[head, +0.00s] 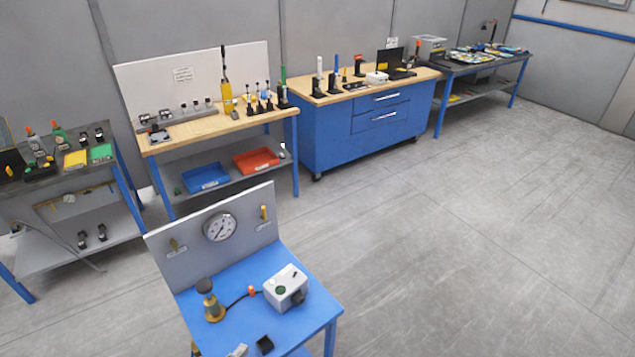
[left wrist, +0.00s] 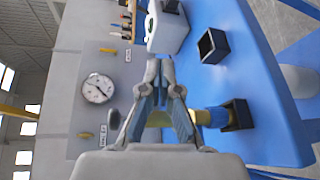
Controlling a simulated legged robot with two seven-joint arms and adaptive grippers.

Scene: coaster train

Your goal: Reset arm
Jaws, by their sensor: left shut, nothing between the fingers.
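My left gripper (head: 238,350) shows at the bottom edge of the head view, over the near part of a blue table (head: 235,280). In the left wrist view its fingers (left wrist: 160,68) meet at the tips and hold nothing. The gripper points towards the white box (left wrist: 168,30), whose contact with the fingertips I cannot judge. My right gripper is not in view.
The blue table bears a white box (head: 286,288), a brass valve (head: 213,307) and an open black holder (head: 264,345). A grey panel with a gauge (head: 220,228) stands behind. Workbenches (head: 215,125) line the wall. The floor (head: 450,240) at right is clear.

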